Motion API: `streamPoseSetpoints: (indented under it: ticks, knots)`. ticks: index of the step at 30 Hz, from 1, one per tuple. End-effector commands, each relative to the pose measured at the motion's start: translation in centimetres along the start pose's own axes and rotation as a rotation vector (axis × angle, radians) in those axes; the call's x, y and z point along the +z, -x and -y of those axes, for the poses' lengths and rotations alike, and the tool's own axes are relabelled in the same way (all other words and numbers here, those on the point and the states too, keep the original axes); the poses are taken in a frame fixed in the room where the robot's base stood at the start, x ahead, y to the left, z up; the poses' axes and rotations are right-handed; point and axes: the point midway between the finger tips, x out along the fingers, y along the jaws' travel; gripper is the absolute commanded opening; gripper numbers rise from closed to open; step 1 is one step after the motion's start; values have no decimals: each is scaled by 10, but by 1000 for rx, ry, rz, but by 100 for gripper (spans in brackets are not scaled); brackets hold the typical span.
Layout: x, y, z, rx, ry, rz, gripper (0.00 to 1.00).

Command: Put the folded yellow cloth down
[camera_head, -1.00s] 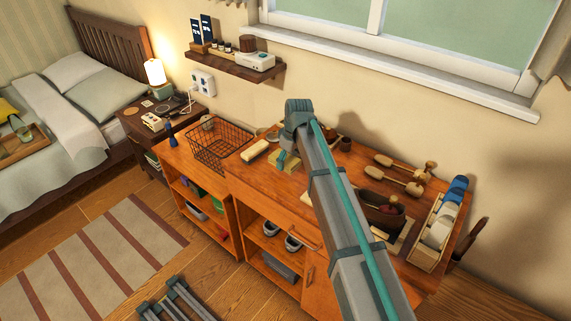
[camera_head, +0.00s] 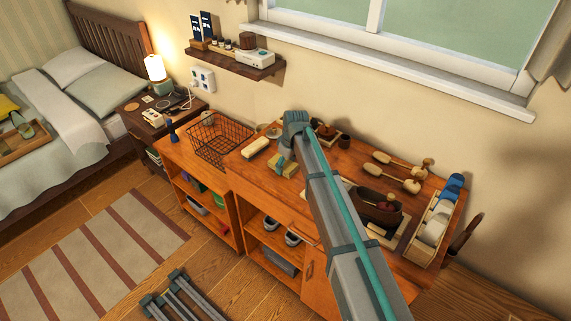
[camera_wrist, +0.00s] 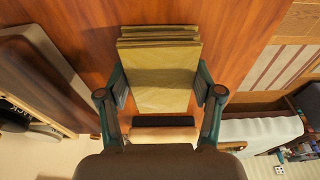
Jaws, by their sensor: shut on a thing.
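The folded yellow cloth (camera_wrist: 158,75) is a flat stack of layers between the two fingers of my gripper (camera_wrist: 160,92) in the wrist view. The fingers press on its left and right sides.
A wall shelf (camera_head: 235,62) hangs above.

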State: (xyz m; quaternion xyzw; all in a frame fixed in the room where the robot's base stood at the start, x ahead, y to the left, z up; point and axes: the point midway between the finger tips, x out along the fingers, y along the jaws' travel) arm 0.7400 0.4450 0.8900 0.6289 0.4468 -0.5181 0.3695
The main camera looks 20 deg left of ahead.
Motion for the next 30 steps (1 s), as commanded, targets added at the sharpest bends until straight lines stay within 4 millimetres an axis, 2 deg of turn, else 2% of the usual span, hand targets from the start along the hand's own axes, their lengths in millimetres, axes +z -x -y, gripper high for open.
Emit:
streamPoseSetpoints:
  ticks: [2,3,7,16,21,26,30]
  knots:
    - [1,-3,0,0,0,0,38]
    - [0,-2,0,0,0,0,70]
    - [0,-2,0,0,0,0,91]
    - [0,-2,0,0,0,0,91]
    - [0,5,0,0,0,0,91]
    - [0,25,0,2,0,-2,91]
    - [0,51,0,2,0,-2,91]
